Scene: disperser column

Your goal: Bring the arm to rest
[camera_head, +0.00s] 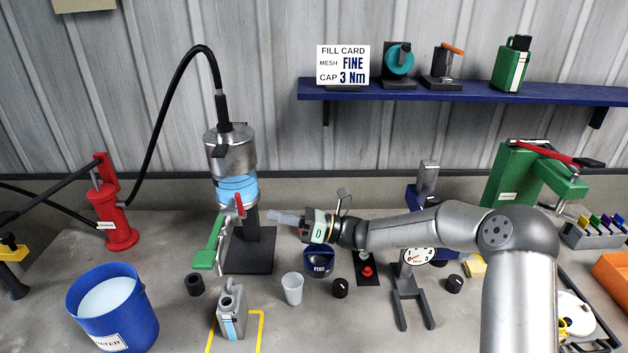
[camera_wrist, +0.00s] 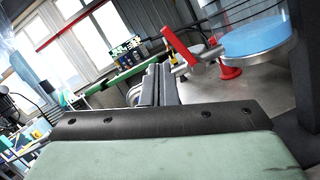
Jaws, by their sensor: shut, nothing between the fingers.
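My arm stretches left across the bench in the head view. My gripper (camera_head: 272,215) points left, level with the foot of the steel column (camera_head: 230,155) with its blue band, and close to the right of its red-handled valve. The fingers are together and empty; in the wrist view the two dark fingers (camera_wrist: 158,85) lie side by side. A green lever (camera_head: 210,245) hangs below the valve; a green bar (camera_wrist: 115,78) also shows in the wrist view.
A blue bucket (camera_head: 112,308) and red pump (camera_head: 115,215) stand left. A green press (camera_head: 530,175) stands behind my arm.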

